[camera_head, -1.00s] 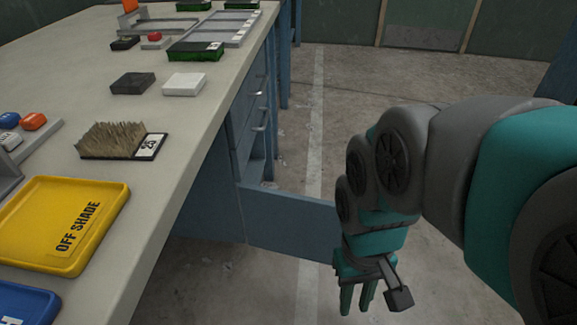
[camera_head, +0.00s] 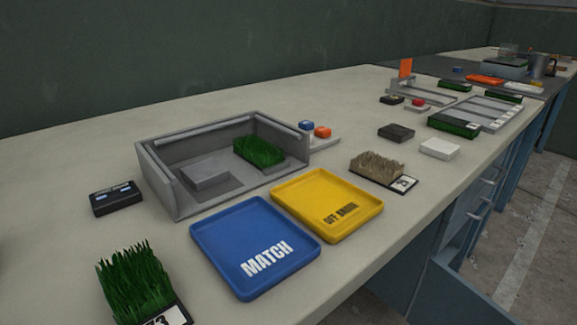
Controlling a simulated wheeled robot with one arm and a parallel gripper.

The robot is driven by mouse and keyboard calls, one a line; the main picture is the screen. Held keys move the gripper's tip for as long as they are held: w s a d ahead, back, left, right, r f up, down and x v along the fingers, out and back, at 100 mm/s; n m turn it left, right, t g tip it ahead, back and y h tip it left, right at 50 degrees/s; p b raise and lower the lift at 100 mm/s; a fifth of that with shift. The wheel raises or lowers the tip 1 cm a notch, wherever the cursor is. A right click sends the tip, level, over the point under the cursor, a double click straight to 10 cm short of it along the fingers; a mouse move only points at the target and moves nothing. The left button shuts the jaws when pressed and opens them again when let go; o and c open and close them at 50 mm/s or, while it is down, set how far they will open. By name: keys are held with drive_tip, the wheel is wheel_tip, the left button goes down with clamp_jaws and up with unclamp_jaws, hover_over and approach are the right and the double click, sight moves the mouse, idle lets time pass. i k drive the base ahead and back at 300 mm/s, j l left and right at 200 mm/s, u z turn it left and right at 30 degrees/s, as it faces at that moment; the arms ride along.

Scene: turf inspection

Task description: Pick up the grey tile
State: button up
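A flat grey block (camera_head: 207,176), the mid-grey piece that best fits the grey tile, lies inside a grey open-fronted box (camera_head: 160,188), left of a green turf sample (camera_head: 259,151). I cannot tell whether it is loose or part of the box. A dark, nearly black tile (camera_head: 396,132) and a white tile (camera_head: 438,149) lie on the bench further right. My gripper is out of view.
A dry turf sample (camera_head: 378,168), tall green turf (camera_head: 135,280) and a black device (camera_head: 116,198) stand nearby. A drawer (camera_head: 455,292) is open below the bench.

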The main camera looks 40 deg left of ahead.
sight(207, 172)
drive_tip(key=k+u, duration=0.1)
drive_tip(key=u, duration=0.25)
drive_tip(key=k+u, duration=0.15)
drive_tip(key=u, duration=0.25)
drive_tip(key=k+j+u, duration=0.1)
drive_tip(key=u, duration=0.25)
drive_tip(key=i+l+u, duration=0.1)
drive_tip(key=l+u, duration=0.15)
drive_tip(key=u, duration=0.2)
drive_tip(key=l+u, duration=0.3)
drive_tip(key=u, duration=0.15)
drive_tip(key=l+u, duration=0.4)
drive_tip(key=i, duration=0.35)
drive_tip(key=k+l+u, duration=0.1)
drive_tip(key=k, duration=1.15)
drive_tip(key=i, duration=0.95)
